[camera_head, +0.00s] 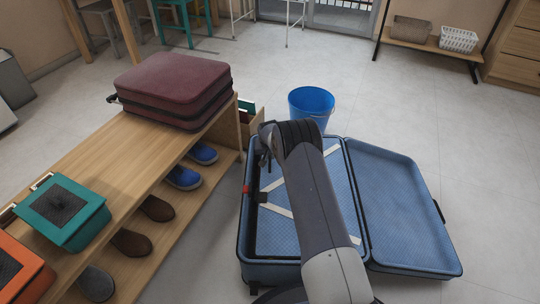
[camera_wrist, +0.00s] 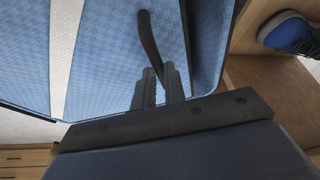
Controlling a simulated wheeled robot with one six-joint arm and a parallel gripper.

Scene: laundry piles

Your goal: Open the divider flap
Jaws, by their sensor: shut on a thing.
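The blue suitcase (camera_head: 415,205) lies open on the floor, its empty lid half at the right. In its left half is a blue patterned panel (camera_head: 340,190), apparently the divider flap, with pale crossing straps (camera_head: 276,203). The panel fills much of the wrist view (camera_wrist: 105,50), with one pale strap across it. My gripper (camera_wrist: 160,85) is at the panel, shut on a dark curved strip (camera_wrist: 149,38), seemingly a pull or strap of the flap. In the head view my arm hides the middle of this half, and the fingertips cannot be made out.
A wooden bench (camera_head: 95,150) at the left holds a maroon suitcase (camera_head: 175,85) and a teal box (camera_head: 63,210), with several shoes below. A blue bucket (camera_head: 311,105) stands behind the open suitcase. The floor at the right is clear.

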